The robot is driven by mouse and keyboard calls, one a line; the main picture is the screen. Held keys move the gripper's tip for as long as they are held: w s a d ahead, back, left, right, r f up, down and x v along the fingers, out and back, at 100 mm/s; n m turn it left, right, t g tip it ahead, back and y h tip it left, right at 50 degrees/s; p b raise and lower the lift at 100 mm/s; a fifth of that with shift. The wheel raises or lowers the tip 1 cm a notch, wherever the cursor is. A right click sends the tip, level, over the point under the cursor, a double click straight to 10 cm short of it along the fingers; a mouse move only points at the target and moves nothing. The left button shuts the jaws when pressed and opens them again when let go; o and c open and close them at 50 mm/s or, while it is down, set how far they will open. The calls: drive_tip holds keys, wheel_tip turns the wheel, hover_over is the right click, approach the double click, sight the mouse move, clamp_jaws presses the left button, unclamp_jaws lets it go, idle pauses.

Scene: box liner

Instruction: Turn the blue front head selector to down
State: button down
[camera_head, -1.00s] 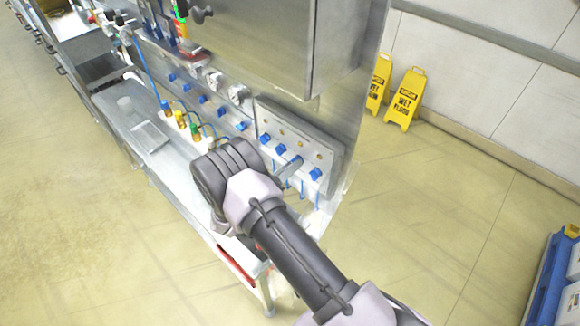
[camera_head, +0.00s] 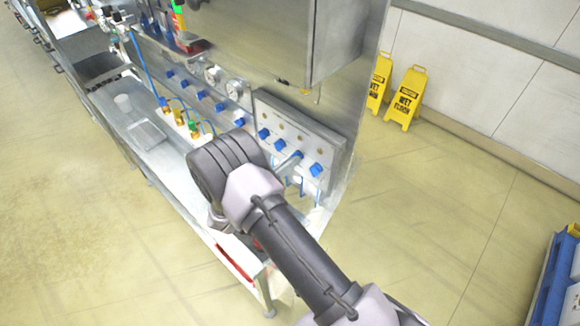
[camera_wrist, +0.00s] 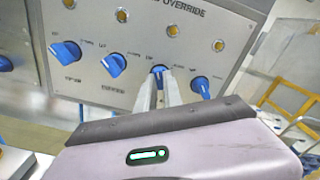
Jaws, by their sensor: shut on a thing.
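A grey control panel (camera_head: 292,134) with a row of blue selectors is on the steel wall unit, and it fills the upper wrist view (camera_wrist: 145,35). The third blue selector (camera_wrist: 158,69) from the panel's left has my gripper on it. My gripper (camera_wrist: 158,92) is shut on this selector, with both fingers partly covering it. The labels around it are too small to read, so I cannot tell its setting. In the head view the gripper's fingertips (camera_head: 291,162) reach the panel past my own wrist.
Neighbouring blue selectors stand close on both sides, at left (camera_wrist: 115,64) and right (camera_wrist: 201,87). A steel cabinet (camera_head: 275,45) overhangs the panel. A steel shelf (camera_head: 165,165) runs below. Yellow wet-floor signs (camera_head: 406,97) stand at the right; the floor between is clear.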

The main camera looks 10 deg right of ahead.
drive_tip(key=shift+m+b, duration=6.4)
drive_tip(key=shift+m, duration=0.8)
drive_tip(key=c, duration=1.5)
unclamp_jaws()
drive_tip(key=p+v, duration=0.1)
drive_tip(key=v, duration=1.6)
drive_tip(key=shift+s+a, duration=0.15)
drive_tip(key=shift+a, duration=0.1)
